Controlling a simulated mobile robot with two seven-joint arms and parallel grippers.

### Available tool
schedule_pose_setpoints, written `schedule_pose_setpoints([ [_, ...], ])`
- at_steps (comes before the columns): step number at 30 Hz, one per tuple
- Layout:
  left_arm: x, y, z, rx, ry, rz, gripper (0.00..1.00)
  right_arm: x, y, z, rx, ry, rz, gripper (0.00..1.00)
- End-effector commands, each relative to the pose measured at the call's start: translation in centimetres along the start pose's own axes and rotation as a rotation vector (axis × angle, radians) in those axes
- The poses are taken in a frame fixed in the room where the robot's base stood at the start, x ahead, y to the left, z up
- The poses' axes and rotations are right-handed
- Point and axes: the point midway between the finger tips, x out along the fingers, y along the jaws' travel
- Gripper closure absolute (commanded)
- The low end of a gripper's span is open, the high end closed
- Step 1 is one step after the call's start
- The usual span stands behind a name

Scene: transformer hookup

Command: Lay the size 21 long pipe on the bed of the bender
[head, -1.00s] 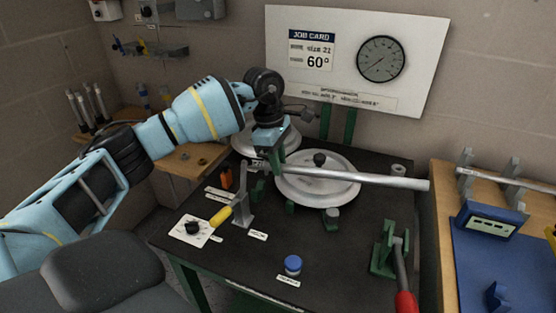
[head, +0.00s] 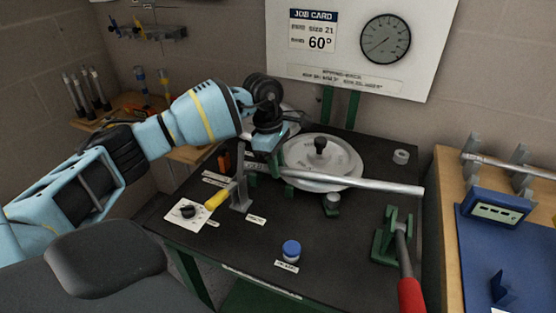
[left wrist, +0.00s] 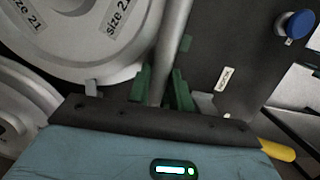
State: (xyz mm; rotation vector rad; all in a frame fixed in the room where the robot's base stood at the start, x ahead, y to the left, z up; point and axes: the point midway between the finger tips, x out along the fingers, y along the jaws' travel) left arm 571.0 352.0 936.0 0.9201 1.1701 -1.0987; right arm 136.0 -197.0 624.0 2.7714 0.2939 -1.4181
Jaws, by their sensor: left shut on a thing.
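The long pipe (head: 370,185) is a grey tube running left to right in front of the round former disc (head: 345,155) of the bender. My left gripper (head: 264,163) is shut on its left end, low over the bench. In the left wrist view the pipe (left wrist: 176,35) runs away from the gripper beside a disc marked size 21 (left wrist: 85,30). Green brackets show near the pipe at the gripper. I cannot tell whether the pipe touches the bed or hangs just above it. My right gripper is not in view.
A red-handled lever (head: 408,285) on a green mount stands at the bench's right front. A yellow-handled lever (head: 217,198), a dial plate (head: 190,212) and a blue-capped pot (head: 291,250) are in front. A side table with a blue mat (head: 470,250) is on the right.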

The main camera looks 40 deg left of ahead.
Motion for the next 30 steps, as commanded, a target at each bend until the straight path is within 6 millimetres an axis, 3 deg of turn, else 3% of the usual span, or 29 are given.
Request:
schedule_pose_setpoints([
  [9,0.01,0.04,0.02,0.000,-0.002,0.003,1.00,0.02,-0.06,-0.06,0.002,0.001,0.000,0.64],
  [10,0.01,0.04,0.02,0.000,-0.002,0.003,0.75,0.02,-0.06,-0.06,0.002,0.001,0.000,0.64],
  [15,0.04,0.04,0.01,0.000,-0.002,0.002,0.54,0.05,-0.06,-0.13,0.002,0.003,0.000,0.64],
  [30,-0.27,0.03,0.04,0.001,-0.002,0.002,0.54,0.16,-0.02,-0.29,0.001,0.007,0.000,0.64],
])
